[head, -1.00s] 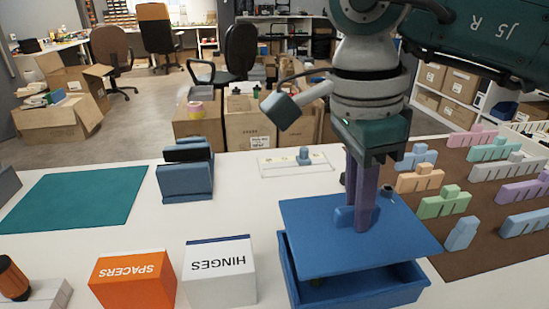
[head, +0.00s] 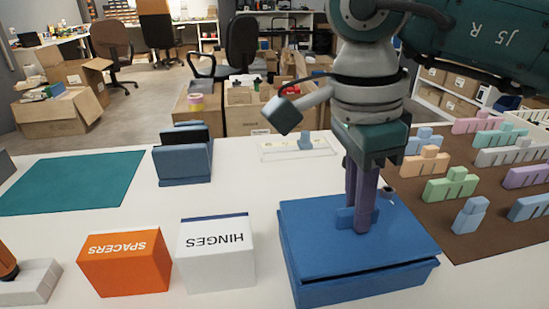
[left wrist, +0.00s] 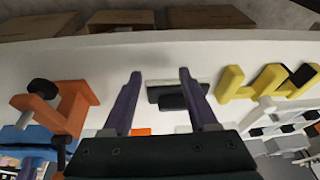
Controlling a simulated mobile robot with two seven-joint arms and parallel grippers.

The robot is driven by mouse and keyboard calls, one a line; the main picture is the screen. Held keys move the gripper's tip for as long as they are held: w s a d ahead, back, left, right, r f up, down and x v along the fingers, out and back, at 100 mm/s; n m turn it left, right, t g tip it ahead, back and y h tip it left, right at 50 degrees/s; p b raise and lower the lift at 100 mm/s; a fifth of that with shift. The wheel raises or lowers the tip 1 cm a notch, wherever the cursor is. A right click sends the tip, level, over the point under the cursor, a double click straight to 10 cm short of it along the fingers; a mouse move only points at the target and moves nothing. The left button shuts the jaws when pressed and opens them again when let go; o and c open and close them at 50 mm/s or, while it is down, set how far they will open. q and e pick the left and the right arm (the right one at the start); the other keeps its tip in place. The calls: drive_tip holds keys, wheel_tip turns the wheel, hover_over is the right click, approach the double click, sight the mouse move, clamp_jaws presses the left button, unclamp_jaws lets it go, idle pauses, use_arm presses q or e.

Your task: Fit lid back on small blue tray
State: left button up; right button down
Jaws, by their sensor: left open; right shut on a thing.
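The small blue tray (head: 345,292) stands at the front of the white table in the head view. Its flat blue lid (head: 310,235) lies over the tray's top, with a thin dark gap along the front edge. My right gripper (head: 360,222) points down and is shut on the blue handle (head: 344,217) on the lid. The fingers partly hide the handle. My left gripper (left wrist: 160,74) shows only in the left wrist view, open, with nothing between its fingers.
A white HINGES box (head: 216,265) and an orange SPACERS box (head: 125,268) stand left of the tray. A brown mat (head: 415,205) with several coloured blocks lies right. A blue holder (head: 183,165) and a teal mat (head: 75,183) are farther back. Orange (left wrist: 75,105) and yellow (left wrist: 265,80) objects flank my left gripper.

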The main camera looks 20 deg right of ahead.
drive_tip(key=shift+f+b, duration=0.45)
drive_tip(key=shift+f, duration=0.15)
drive_tip(key=c, duration=0.8)
unclamp_jaws()
drive_tip(key=r, duration=0.3)
drive_tip(key=r+p, duration=0.1)
drive_tip(key=r, duration=0.2)
drive_tip(key=a+r, duration=0.1)
drive_tip(key=r, duration=0.3)
drive_tip(key=shift+w, duration=0.15)
